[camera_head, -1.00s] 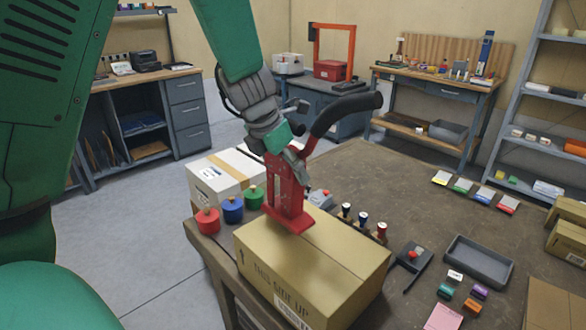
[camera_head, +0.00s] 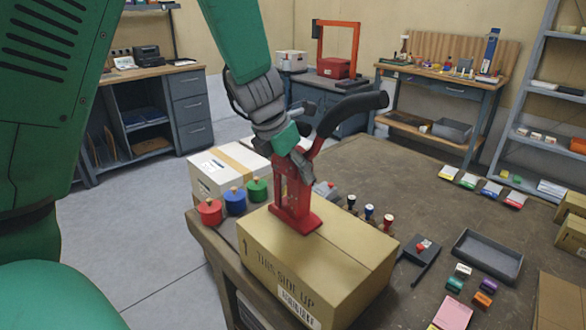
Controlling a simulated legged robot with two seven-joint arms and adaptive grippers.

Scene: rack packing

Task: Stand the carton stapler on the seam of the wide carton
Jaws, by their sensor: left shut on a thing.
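The carton stapler (camera_head: 293,202) is red with a black curved handle. It stands upright at the far side of the top of the wide carton (camera_head: 330,252), a brown box marked "THIS SIDE UP". Its base appears to touch the carton top, though I cannot tell for certain. My left gripper (camera_head: 290,143) is shut on the stapler just below its handle. The gripper fingers are partly hidden against the stapler. My right gripper is not in view.
Red, blue and green knobbed pots (camera_head: 235,201) stand left of the carton. Several stamps (camera_head: 369,213) stand behind it. A grey tray (camera_head: 487,255) lies at the right. A white carton (camera_head: 222,172) is behind the pots. The table's middle back is clear.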

